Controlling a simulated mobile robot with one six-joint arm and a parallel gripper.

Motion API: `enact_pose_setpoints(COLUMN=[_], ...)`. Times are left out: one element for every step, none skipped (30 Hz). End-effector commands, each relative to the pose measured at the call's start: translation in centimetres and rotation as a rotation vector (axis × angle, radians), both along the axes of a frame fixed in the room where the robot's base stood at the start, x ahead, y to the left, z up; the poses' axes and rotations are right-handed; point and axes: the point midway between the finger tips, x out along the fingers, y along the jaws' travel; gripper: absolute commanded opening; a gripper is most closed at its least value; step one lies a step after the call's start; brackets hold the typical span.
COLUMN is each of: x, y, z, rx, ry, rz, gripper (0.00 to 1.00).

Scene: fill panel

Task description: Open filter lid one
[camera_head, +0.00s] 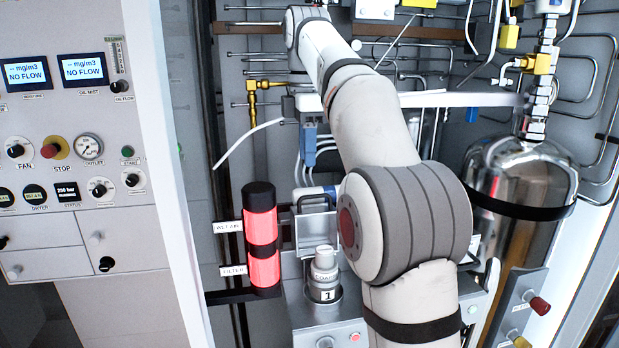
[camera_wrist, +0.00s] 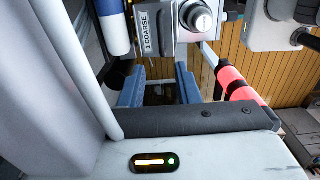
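The filter marked COARSE 1 (camera_head: 325,272) stands upright in the unit at lower middle of the head view, with a pale grey round top. In the wrist view a grey housing has a label reading 1 COARSE (camera_wrist: 148,32) and a round silver cap (camera_wrist: 199,17) at the top edge. I cannot tell from these frames whether its lid is loose. My gripper (camera_wrist: 158,88) shows two blue fingers spread apart, with nothing between them, below the housing in the picture.
A red and black light column (camera_head: 261,240) stands left of the filter, and also shows in the wrist view (camera_wrist: 236,88). A control panel (camera_head: 60,120) is at left and a shiny steel tank (camera_head: 520,190) at right. Pipes line the back wall.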

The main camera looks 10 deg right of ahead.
Motion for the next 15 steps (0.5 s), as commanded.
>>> enact_pose_setpoints(x=[0.0,0.0,0.0,0.0,0.0,-0.1,-0.1,-0.1,-0.1,-0.1,-0.1,-0.1,-0.1,-0.1,-0.1], y=[-0.1,-0.1,-0.2,-0.3,-0.3,-0.4,-0.4,-0.5,-0.5,-0.5,-0.6,-0.6,-0.6,-0.6,-0.7], z=[-0.4,-0.6,-1.1,-1.6,-2.0,-2.6,-3.1,-3.5,-4.1,-4.6,-5.0,-5.5,-5.8,-6.2,-6.6], rx=[0.0,0.0,0.0,0.0,0.0,0.0,0.0,0.0,0.0,0.0,0.0,0.0,0.0,0.0,0.0], ry=[0.002,0.002,0.003,0.002,0.004,0.003,0.003,0.003,0.003,0.003,0.003,0.002,0.002,0.002,0.002], rz=[0.002,0.002,0.001,-0.001,-0.002,-0.004,-0.005,-0.006,-0.007,-0.008,-0.009,-0.01,-0.01,-0.011,-0.011], gripper=[0.29,0.29,0.29,0.29,0.29,0.29,0.29,0.29,0.29,0.29,0.29,0.29,0.29,0.29,0.29])
